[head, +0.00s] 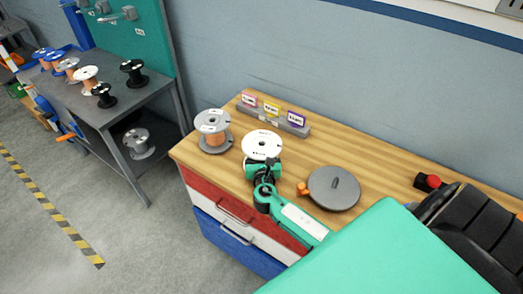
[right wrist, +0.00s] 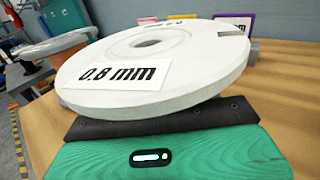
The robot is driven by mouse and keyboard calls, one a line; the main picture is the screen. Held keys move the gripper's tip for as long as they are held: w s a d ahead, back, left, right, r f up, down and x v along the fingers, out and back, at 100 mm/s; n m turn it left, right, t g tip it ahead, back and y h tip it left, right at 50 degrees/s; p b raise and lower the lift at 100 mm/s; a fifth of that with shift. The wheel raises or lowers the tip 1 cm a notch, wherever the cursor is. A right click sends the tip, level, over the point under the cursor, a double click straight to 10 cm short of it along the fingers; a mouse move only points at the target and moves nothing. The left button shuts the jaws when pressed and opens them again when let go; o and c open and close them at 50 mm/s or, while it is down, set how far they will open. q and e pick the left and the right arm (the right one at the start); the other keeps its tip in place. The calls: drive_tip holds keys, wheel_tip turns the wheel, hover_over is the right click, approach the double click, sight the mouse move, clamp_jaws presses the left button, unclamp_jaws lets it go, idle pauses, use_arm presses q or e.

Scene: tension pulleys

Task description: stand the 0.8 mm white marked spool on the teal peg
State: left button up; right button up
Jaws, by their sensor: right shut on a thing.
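The white spool (head: 262,141) is at the left part of the wooden bench, in front of the small tags. In the right wrist view the white spool (right wrist: 150,62) fills the upper middle, and a label on its rim reads 0.8 mm. My right gripper (head: 262,163) is shut on the white spool at its near side. The gripper's dark jaw edge and teal body (right wrist: 155,145) lie under the near rim of the flange. I cannot tell whether the spool touches the bench. I cannot make out a teal peg. My left gripper is not in view.
A grey spool with copper wire (head: 213,139) stands just left of the white spool. A grey rack (head: 272,120) with pink, yellow and purple tags is behind. A grey disc (head: 334,188) with an orange knob lies to the right. A dark shelf (head: 140,92) with several spools stands left.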

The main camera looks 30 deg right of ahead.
drive_tip(key=o, duration=1.5)
drive_tip(key=shift+f, duration=0.15)
